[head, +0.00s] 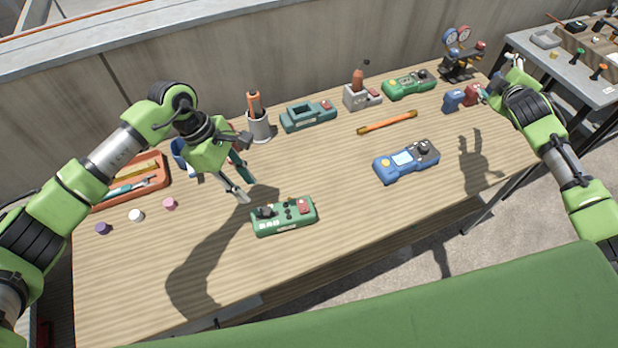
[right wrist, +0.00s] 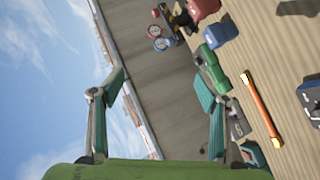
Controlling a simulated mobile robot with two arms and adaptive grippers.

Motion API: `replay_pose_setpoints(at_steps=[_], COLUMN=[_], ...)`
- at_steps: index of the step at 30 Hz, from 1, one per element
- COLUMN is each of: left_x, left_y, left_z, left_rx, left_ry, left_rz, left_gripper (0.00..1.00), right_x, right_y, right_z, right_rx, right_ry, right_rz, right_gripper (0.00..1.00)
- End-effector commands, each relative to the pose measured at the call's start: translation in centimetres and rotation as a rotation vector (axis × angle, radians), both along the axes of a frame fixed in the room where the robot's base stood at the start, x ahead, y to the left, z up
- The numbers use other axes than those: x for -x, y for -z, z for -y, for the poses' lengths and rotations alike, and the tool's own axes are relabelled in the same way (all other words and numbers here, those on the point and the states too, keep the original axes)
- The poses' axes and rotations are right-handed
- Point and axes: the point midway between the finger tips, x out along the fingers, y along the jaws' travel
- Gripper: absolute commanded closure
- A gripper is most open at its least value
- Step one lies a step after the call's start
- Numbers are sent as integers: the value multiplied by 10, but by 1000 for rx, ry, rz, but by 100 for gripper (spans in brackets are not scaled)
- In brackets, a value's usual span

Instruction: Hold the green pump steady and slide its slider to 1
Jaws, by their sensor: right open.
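A green device with a black lever, black knobs and a red button (head: 283,216) lies at the front middle of the table. A brighter green device (head: 408,84) lies at the back right and also shows in the right wrist view (right wrist: 210,68). I cannot tell for sure which is the pump, and no slider scale is readable. My left gripper (head: 249,191) is open and empty, above the table just behind and left of the front device. My right gripper (head: 499,79) is open and empty near the table's right end, well away from the front device.
A blue device (head: 406,161) lies right of centre, with an orange bar (head: 387,122) behind it. An orange tray (head: 160,183) is at left. The front right tabletop is clear.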

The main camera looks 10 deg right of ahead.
Motion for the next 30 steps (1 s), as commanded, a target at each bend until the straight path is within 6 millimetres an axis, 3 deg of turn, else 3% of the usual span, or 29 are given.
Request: replay_pose_setpoints(at_steps=[2, 6, 14, 20, 24, 27, 30], left_x=[0, 0, 0, 0, 0, 0, 0], left_y=[0, 0, 0, 0, 0, 0, 0], left_z=[0, 0, 0, 0, 0, 0, 0], left_rx=[0, 0, 0, 0, 0, 0, 0], left_ry=[0, 0, 0, 0, 0, 0, 0], left_rz=[0, 0, 0, 0, 0, 0, 0], left_gripper=[72, 72, 72, 72, 72, 72, 72], right_x=[-14, -22, -12, 21, 57, 85, 110], right_y=[2, 37, 96, 121, 126, 126, 122], right_z=[-46, -124, -268, -381, -451, -490, -515], right_rx=[-52, -149, -262, -276, -234, -181, -120], right_ry=[-18, -62, -217, -388, -527, -620, -693], right_rz=[-52, -197, -486, -731, -912, -1033, -1134], right_gripper=[32, 32, 32, 32, 32, 32, 32])
